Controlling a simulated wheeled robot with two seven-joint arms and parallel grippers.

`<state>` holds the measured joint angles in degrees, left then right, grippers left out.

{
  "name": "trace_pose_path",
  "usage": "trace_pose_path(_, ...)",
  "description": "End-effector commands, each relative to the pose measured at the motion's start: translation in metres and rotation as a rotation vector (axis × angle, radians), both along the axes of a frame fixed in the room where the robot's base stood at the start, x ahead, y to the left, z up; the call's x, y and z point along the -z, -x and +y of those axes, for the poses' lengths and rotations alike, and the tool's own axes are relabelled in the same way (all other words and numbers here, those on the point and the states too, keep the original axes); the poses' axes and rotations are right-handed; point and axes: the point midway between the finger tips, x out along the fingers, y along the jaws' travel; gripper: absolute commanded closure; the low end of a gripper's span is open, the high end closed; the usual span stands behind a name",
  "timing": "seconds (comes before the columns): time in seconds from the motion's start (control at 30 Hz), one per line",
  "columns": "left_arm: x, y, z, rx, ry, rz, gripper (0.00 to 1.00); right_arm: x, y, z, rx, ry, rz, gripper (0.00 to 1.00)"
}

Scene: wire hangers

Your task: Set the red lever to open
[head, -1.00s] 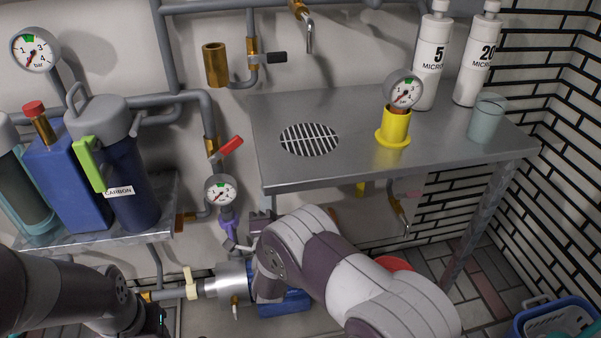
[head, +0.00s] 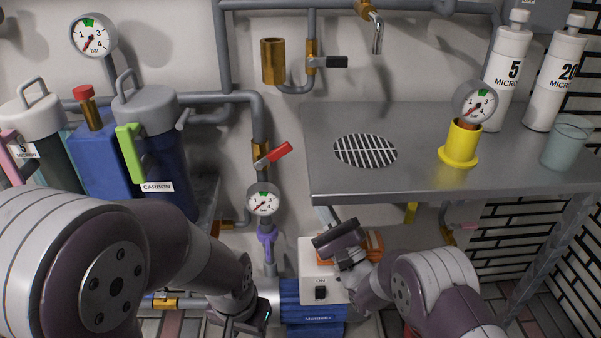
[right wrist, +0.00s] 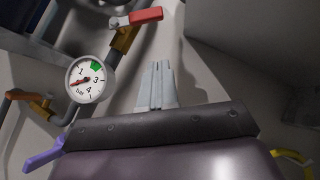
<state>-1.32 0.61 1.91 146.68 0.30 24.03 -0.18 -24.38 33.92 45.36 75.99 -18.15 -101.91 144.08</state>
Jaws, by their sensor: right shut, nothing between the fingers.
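The red lever (head: 279,152) sits on a brass valve (head: 259,156) in the vertical pipe above a round gauge (head: 263,203). It points up and right, at an angle across the pipe. In the right wrist view the red lever (right wrist: 146,16) is at the top, beyond and left of my fingertips. My right gripper (head: 325,214) is below and right of the lever, near the table's front edge, apart from it. Its pale fingers (right wrist: 157,66) are together and empty. My left gripper (head: 240,322) is low, near the blue pump; its fingers are unclear.
The metal table (head: 430,170) overhangs close right of the lever. A purple lever (head: 266,246) is below the gauge. The blue pump (head: 312,306) with a switch box stands below. Filter housings (head: 155,135) are on the left. The wall around the lever is clear.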

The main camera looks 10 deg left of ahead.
Motion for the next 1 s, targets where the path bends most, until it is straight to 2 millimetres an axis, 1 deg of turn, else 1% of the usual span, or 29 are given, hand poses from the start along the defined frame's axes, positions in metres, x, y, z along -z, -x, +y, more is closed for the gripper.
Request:
trace_pose_path(0.03, 0.011, 0.0, 0.0, 0.0, 0.0, 0.0, 0.57, -0.002, -0.006, 0.006, -0.001, -0.003, -0.005, 1.0)
trace_pose_path(0.27, 0.032, 0.0, 0.0, 0.0, 0.0, 0.0, 0.57, -0.031, -0.033, 0.035, 0.001, -0.002, -0.004, 1.0)
trace_pose_path(0.33, 0.038, 0.0, 0.0, 0.0, 0.0, 0.0, 0.57, -0.041, -0.029, 0.042, 0.001, -0.002, -0.004, 1.0)
trace_pose_path(0.43, 0.043, 0.0, 0.0, 0.0, 0.0, 0.0, 0.57, -0.052, -0.027, 0.049, 0.001, 0.0, -0.002, 1.0)
trace_pose_path(0.63, 0.046, 0.0, 0.0, 0.0, 0.0, 0.0, 0.57, -0.064, -0.025, 0.055, 0.003, 0.0, -0.001, 1.0)
trace_pose_path(0.9, 0.045, 0.0, 0.0, 0.0, 0.0, 0.0, 0.57, -0.065, -0.025, 0.055, 0.003, 0.001, 0.0, 1.0)
trace_pose_path(0.97, 0.042, 0.0, 0.0, 0.0, 0.0, 0.0, 0.57, -0.068, -0.025, 0.055, 0.003, 0.007, -0.002, 1.0)
trace_pose_path(1.0, 0.036, 0.0, 0.0, 0.0, 0.0, 0.0, 0.57, -0.072, -0.025, 0.055, 0.003, 0.02, -0.006, 1.0)
